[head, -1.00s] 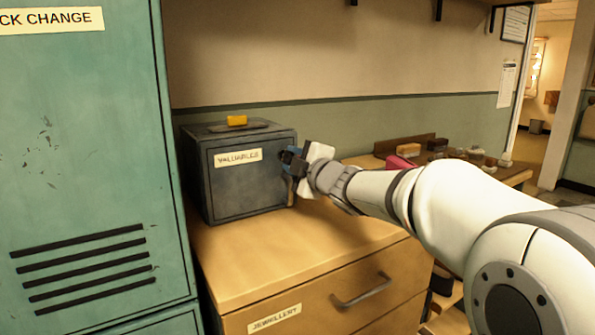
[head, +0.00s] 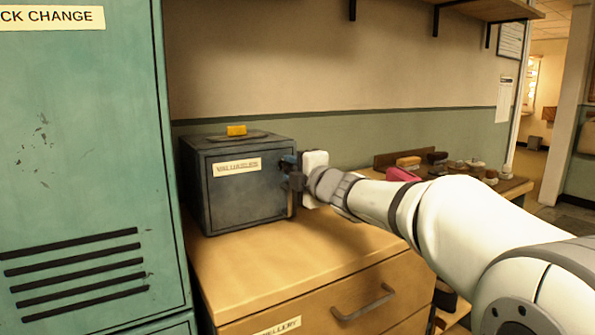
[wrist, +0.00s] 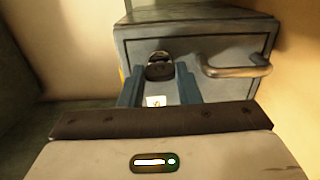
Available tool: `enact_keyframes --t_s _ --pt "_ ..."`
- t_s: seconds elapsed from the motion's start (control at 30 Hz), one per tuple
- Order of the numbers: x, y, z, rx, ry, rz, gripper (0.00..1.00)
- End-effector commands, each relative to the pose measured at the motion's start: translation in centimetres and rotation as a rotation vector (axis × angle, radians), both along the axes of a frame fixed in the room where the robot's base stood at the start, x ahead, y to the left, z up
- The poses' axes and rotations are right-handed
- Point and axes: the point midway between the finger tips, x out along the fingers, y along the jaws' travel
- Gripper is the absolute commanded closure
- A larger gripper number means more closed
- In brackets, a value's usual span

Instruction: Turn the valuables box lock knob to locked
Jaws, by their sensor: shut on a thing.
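The valuables box (head: 240,202) is a dark grey metal box with a name label (head: 237,166) on its front, standing on a wooden drawer unit. My gripper (head: 290,170) is at the right part of its front, hiding the lock knob in the head view. In the wrist view the box (wrist: 215,46) fills the upper part. The dark lock knob (wrist: 160,69) sits between my two blue fingers, which are shut on it. A small white mark with an orange spot (wrist: 155,101) shows between the fingers. The exact knob setting cannot be told.
A bar handle (wrist: 236,71) stands out from the box front beside the knob. A yellow piece (head: 236,130) lies on top of the box. A green locker (head: 80,150) stands close at left. Brushes and small items (head: 408,162) are on the counter behind my arm.

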Motion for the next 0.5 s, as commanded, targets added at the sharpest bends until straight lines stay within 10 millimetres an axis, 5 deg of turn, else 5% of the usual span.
enact_keyframes --t_s 0.13,0.17,0.4,0.5 --pt "0.04 -0.08 0.10 0.001 -0.001 -0.002 0.93" --pt "0.04 -0.07 0.10 0.001 -0.001 -0.002 0.68" --pt "0.01 0.00 0.04 0.001 0.000 0.000 0.48" --pt "0.00 0.02 0.02 0.001 0.001 0.000 0.48"
